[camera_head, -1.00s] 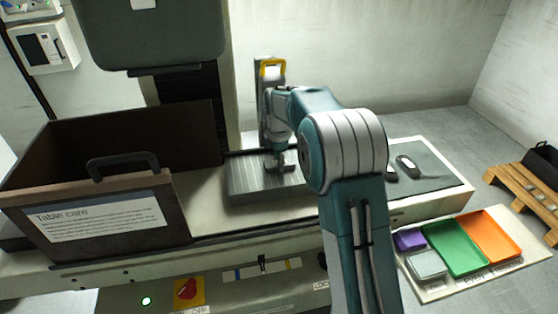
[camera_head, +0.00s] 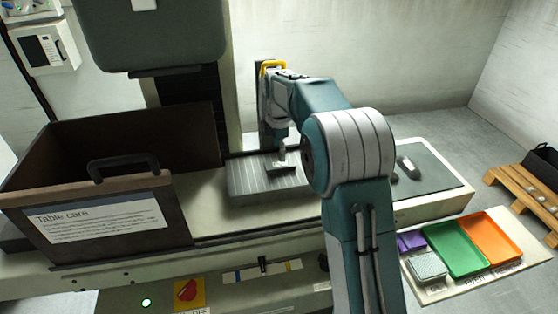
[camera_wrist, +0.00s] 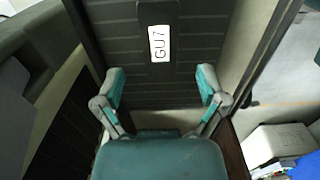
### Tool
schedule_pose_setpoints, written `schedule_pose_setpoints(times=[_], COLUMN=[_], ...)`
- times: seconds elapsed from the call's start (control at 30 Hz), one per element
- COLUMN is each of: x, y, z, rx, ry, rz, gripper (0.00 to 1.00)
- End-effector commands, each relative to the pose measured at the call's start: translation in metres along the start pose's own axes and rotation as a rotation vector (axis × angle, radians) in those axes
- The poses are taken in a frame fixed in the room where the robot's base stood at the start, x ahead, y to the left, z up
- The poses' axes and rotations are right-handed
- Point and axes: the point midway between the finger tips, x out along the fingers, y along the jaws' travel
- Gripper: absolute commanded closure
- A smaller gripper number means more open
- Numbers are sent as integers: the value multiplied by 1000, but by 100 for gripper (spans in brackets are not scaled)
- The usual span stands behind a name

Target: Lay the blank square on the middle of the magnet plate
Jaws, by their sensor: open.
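The magnet plate (camera_head: 245,182) is a grey, finely striped slab on the machine table, in the middle of the head view. A small dark block with a paler top, which looks like the blank (camera_head: 281,170), is on the right part of the plate; whether its sides are square to the plate is too small to tell. My gripper (camera_head: 281,147) is just above it, partly hidden by my arm. In the wrist view my gripper (camera_wrist: 160,76) is open, its two fingers wide apart with nothing between them.
A large dark box labelled "Table care" (camera_head: 95,222) stands left of the plate. A grey mat (camera_head: 435,167) lies right of my arm. Green (camera_head: 455,250) and orange (camera_head: 492,235) trays are at lower right. A GU7 label (camera_wrist: 160,43) faces the wrist.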

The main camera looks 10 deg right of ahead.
Motion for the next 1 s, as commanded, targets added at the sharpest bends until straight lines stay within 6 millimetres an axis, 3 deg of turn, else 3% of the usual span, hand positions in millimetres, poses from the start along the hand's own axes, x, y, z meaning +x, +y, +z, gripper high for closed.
schedule_pose_setpoints(times=[0.1, 0.3, 0.57, 1.0], x=[-26, -60, -80, -136], y=[1, 1, -6, -91], z=[0, 0, 0, 0], rx=[0, -1, 27, 422], ry=[1, 1, 2, 29], rz=[2, 1, 8, 131], gripper=[9, 9, 9, 9])
